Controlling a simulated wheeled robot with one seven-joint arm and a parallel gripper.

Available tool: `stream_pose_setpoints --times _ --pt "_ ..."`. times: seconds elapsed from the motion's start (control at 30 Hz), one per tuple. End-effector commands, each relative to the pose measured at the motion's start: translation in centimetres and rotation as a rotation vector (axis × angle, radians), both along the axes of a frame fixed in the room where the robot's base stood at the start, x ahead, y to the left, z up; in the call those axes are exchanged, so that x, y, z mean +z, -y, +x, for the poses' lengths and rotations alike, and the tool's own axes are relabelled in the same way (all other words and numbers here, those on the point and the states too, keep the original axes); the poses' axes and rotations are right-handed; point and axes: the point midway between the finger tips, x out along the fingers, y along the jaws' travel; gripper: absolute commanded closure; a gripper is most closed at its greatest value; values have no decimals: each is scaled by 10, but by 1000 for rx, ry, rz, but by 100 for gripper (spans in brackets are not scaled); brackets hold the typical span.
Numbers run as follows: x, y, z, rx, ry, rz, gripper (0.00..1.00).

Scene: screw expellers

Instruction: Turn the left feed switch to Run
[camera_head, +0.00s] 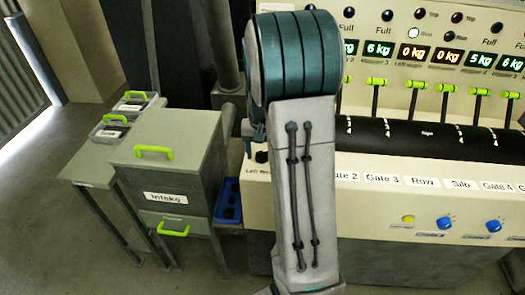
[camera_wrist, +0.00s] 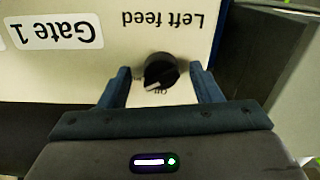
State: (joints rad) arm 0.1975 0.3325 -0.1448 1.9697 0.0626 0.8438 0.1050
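The left feed switch (camera_wrist: 162,72) is a round black knob with a white pointer mark, on a cream panel in the wrist view. That view shows the panel upside down. The pointer is aimed toward the partly hidden "Off" marking at the knob's lower edge. The "Left feed" label (camera_wrist: 162,20) is above the knob in the picture. My gripper (camera_wrist: 160,70) is open, with one dark blue finger on each side of the knob and visible gaps between.
A "Gate 1" label (camera_wrist: 55,32) is beside the switch. In the head view the console has green-tipped levers (camera_head: 376,82), lit displays and blue knobs (camera_head: 446,222). A grey intake cabinet (camera_head: 170,165) stands left, with a blue bin (camera_head: 229,201) between it and the console.

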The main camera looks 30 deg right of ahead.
Motion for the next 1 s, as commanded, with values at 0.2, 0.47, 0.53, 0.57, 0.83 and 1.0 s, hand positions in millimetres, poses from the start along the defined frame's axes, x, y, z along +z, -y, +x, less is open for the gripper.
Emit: stream_pose_setpoints --times 0.2,0.47,0.53,0.57,0.83,1.0 --pt "0 -1 0 2 0 0 43" --pt "25 -1 1 3 5 -1 43" --pt "40 -1 1 3 6 -1 43" --pt "47 -1 1 3 6 -1 43" --pt "107 0 0 2 5 -1 43" --pt "129 0 0 2 2 -1 43"
